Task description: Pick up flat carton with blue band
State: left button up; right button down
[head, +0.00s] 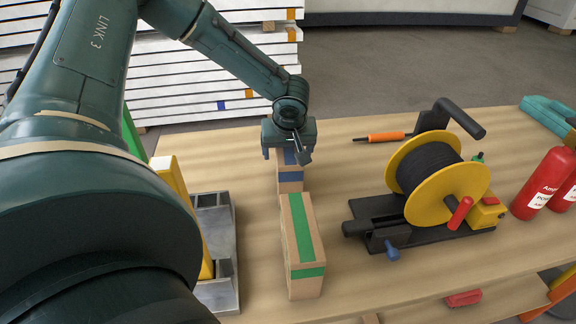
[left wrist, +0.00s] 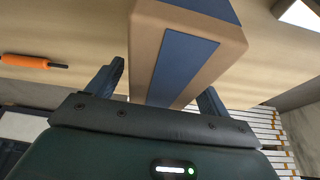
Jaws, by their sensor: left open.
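The flat carton with blue band (head: 290,182) stands on the wooden table at its far side, largely hidden under my left gripper in the head view. In the left wrist view the carton (left wrist: 208,38) is brown with a blue strip along its face. My left gripper (head: 288,155) is at the carton. In the left wrist view its two open fingers (left wrist: 160,88) are on either side of the carton's near end; I cannot tell whether they touch it. My right gripper is not in view.
A carton with a green band (head: 303,248) stands just nearer on the table (head: 345,275). A grey metal tray (head: 221,235) with a yellow item (head: 175,185) is left. A yellow cable reel (head: 470,182), an orange-handled screwdriver (head: 386,136) and red extinguishers (head: 542,185) are right.

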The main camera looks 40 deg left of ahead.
pick_arm(q)
jog(key=shift+f+b, duration=0.25)
jog(key=shift+b, duration=0.2)
jog(key=shift+c, duration=0.3)
jog(key=c, duration=1.3)
